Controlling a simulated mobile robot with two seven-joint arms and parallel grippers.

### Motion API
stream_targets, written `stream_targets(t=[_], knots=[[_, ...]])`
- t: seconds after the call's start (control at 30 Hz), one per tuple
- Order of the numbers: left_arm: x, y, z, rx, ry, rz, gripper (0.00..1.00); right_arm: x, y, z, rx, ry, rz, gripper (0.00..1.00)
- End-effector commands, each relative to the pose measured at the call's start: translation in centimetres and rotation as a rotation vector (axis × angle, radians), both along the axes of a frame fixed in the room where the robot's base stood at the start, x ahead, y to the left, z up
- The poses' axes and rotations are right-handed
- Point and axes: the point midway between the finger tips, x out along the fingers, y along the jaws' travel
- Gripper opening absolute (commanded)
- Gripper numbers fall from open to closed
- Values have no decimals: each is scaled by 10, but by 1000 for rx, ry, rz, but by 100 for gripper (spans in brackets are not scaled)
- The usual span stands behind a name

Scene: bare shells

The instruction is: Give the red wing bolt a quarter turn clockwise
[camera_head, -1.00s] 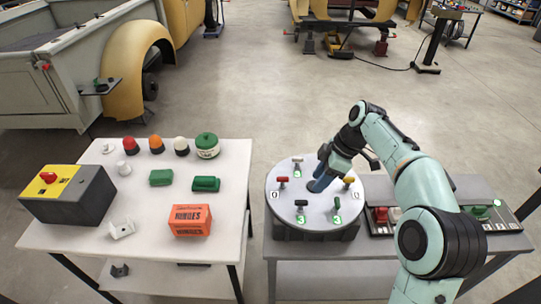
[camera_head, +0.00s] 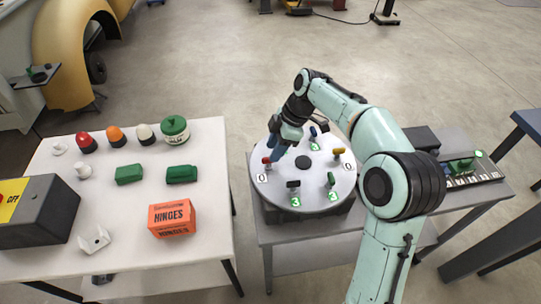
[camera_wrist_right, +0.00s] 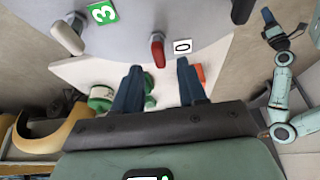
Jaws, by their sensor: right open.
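The red wing bolt (camera_head: 266,160) stands near the left edge of a round grey disc (camera_head: 316,192), beside a white "0" tag (camera_head: 262,178). In the right wrist view the red bolt (camera_wrist_right: 157,48) shows as an upright wing at the disc's edge, with its tag beside it. My right gripper (camera_head: 274,150) is at the red bolt in the head view. In the right wrist view its fingers (camera_wrist_right: 160,72) are apart, with the bolt seen beyond the gap and nothing held. My left gripper (camera_wrist_right: 268,20) is small in the right wrist view; its jaws are unclear.
The disc also carries dark grey (camera_head: 293,187), green (camera_head: 331,179), yellow (camera_head: 338,152) and blue (camera_head: 313,132) wing bolts. A white table (camera_head: 213,240) on the left holds an orange box (camera_head: 172,218), green blocks and coloured domes. A gap separates the tables.

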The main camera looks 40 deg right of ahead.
Motion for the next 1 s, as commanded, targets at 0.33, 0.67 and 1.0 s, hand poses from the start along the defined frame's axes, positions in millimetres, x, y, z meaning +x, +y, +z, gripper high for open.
stream_targets(t=[0.33, 0.67, 1.0], knots=[[-1, 0, -3, 0, 1, 0, 43, 6, 11, -29, 0, 0, 1, 42], [-1, 0, -3, 0, 1, 0, 43, 6, 11, -29, 0, 0, 1, 15], [-2, 0, -4, 0, 1, 0, 43, 6, 11, -29, -1, -1, -10, 0]])
